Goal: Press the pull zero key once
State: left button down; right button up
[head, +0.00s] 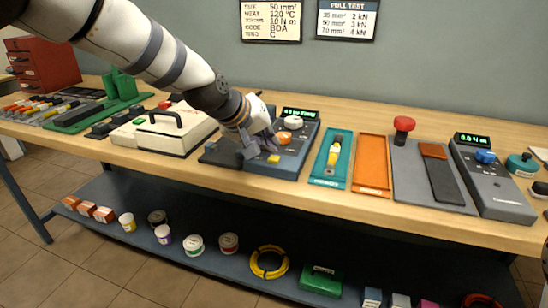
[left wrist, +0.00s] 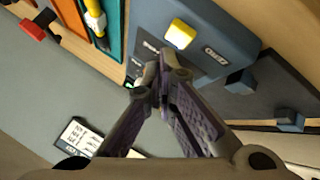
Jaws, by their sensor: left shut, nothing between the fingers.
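A blue-grey instrument (head: 309,137) with a lit display stands mid-bench. It carries a yellow key (head: 273,158), an orange knob and a white knob. My left gripper (head: 262,146) is over this instrument, its fingers hiding part of the panel. In the left wrist view the fingertips (left wrist: 160,80) are together and empty, beside and apart from the yellow key (left wrist: 179,34). Another grey instrument (head: 500,190) with a lit display and a blue knob (head: 485,156) stands at the right. I cannot read a pull zero label on either. My right gripper is not seen.
A teal tray (head: 317,181) with a yellow-bodied tool, an orange tray (head: 372,165) and a grey plate with a dark bar (head: 446,182) lie between the instruments. A white case (head: 170,143) stands left. Cans and boxes fill the lower shelf (head: 130,190).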

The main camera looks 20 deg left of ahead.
aim_at(270, 157)
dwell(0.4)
pick_arm(q)
jog(key=shift+f, duration=0.45)
jog(key=shift+f, duration=0.45)
dwell(0.4)
jog(key=shift+r, duration=0.1)
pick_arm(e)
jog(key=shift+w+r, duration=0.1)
pick_arm(q)
jog(key=shift+r+p, duration=0.35)
jog(key=shift+r, duration=0.45)
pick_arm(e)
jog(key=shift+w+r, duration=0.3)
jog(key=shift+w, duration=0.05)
pick_arm(q)
notch_tip(270, 157, up, 3)
jog(key=shift+f+p, duration=0.1)
jog(key=shift+p, duration=0.2)
jog(key=shift+r, duration=1.15)
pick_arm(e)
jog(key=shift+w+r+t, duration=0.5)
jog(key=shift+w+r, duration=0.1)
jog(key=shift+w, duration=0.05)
